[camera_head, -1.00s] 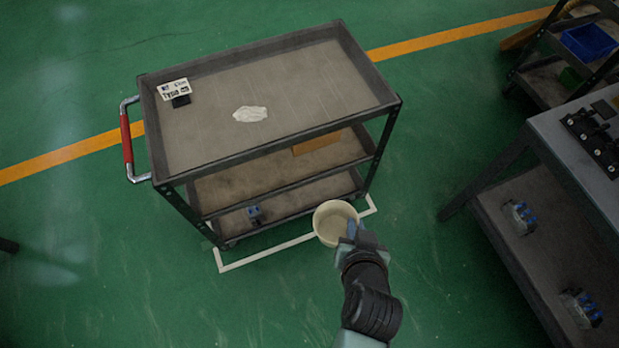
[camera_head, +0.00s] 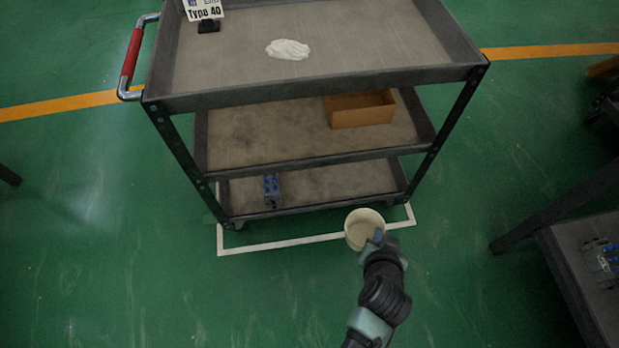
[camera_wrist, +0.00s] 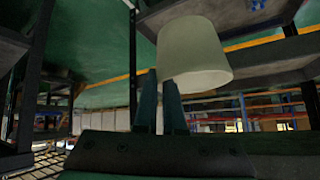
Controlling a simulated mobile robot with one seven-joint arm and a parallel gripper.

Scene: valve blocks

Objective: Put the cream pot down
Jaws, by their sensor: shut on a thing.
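The cream pot (camera_head: 364,229) is a round, open-topped, empty-looking tub in front of the cart in the head view. My gripper (camera_head: 376,240) is shut on its near side, at the rim or wall. In the wrist view the pot (camera_wrist: 194,55) hangs beyond the two fingers of my gripper (camera_wrist: 160,95). The exact contact on the pot is hard to see. The grey three-tier cart (camera_head: 320,79) stands just behind the pot. The pot appears to be held off the floor, in front of the lower shelf.
The cart's top tray holds a crumpled white cloth (camera_head: 287,49) and a "Type 40" sign (camera_head: 203,14). Its middle shelf has a brown box (camera_head: 361,109); its bottom shelf has a blue-grey valve block (camera_head: 271,190). Another table (camera_head: 580,265) stands right. Green floor at left is open.

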